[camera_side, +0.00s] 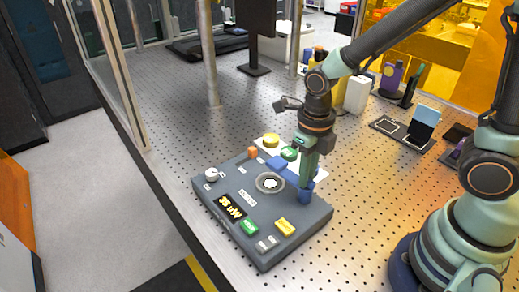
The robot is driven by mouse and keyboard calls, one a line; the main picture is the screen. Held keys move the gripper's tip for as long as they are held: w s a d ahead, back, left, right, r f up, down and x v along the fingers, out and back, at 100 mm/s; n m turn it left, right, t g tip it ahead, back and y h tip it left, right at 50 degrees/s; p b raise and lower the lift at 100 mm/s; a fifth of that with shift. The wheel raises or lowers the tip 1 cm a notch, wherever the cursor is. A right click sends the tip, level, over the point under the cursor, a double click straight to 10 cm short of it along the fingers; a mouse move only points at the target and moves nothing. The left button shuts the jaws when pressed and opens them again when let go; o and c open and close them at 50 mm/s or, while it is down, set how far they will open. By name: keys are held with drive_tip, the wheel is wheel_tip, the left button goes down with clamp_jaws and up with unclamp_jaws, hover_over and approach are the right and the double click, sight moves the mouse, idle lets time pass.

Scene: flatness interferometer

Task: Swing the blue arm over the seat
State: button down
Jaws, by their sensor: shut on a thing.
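The grey instrument base (296,222) lies on the perforated table. The fingers hide part of the arm there.
The base carries an amber display (230,206), a white knob (211,174), a green button (249,227) and a yellow button (285,227). A white plate (318,171) with a yellow round piece (271,140) lies behind. A metal post (209,60) stands at the back left.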

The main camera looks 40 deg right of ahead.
drive_tip(key=c, duration=0.9)
unclamp_jaws()
drive_tip(key=shift+o, duration=0.2)
drive_tip(key=shift+r, duration=0.1)
wheel_tip(320, 180, up, 12)
